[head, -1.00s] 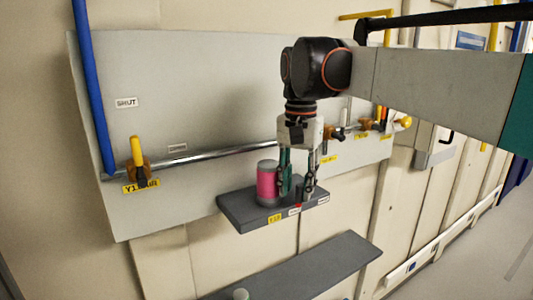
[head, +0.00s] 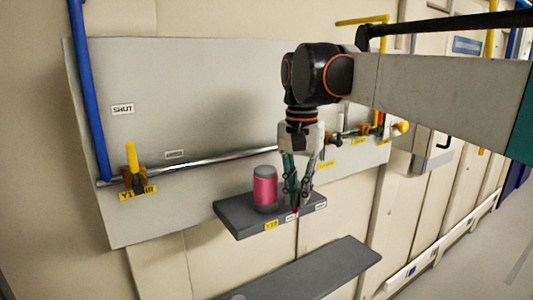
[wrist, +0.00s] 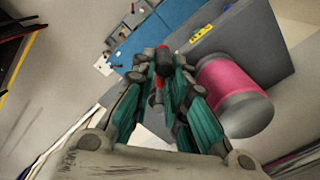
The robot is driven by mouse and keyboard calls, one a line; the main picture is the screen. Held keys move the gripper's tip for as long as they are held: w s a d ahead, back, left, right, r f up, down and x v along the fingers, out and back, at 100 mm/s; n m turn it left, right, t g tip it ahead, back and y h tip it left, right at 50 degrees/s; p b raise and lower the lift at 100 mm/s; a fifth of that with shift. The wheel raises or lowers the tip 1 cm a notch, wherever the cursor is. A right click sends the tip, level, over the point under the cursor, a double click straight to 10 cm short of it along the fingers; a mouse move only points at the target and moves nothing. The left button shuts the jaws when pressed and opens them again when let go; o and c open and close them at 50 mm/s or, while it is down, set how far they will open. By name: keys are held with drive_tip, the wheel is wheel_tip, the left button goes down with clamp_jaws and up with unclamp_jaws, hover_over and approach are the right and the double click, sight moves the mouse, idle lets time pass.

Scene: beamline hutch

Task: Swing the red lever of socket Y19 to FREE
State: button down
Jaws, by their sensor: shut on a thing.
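Socket Y19 is a dark grey shelf block (head: 240,217) on the wall panel, with a yellow label (head: 271,225) and small white tags on its front edge. A grey cylinder with a pink band (head: 265,189) stands upright on it; it also shows in the wrist view (wrist: 232,90). My gripper (head: 296,205) is at the right part of the block, pointing down, its fingers shut on the red lever (wrist: 158,86). In the wrist view my gripper (wrist: 161,76) has the lever between its fingertips, beside a dark knob. The fingers hide most of the lever.
A steel rail (head: 220,156) runs behind the block, with a yellow-handled valve (head: 132,165) at left and more valves at right. A blue pipe (head: 89,90) stands at far left. A lower grey shelf (head: 310,270) lies below. Space in front of the block looks clear.

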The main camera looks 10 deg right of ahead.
drive_tip(key=shift+s+a+n, duration=0.2)
drive_tip(key=shift+s+n, duration=0.4)
drive_tip(key=shift+s, duration=0.25)
drive_tip(key=w+d+n, duration=0.4)
drive_tip(key=d+n, duration=0.5)
drive_tip(key=n, duration=0.7)
drive_tip(key=shift+d+n, duration=0.3)
idle(0.5)
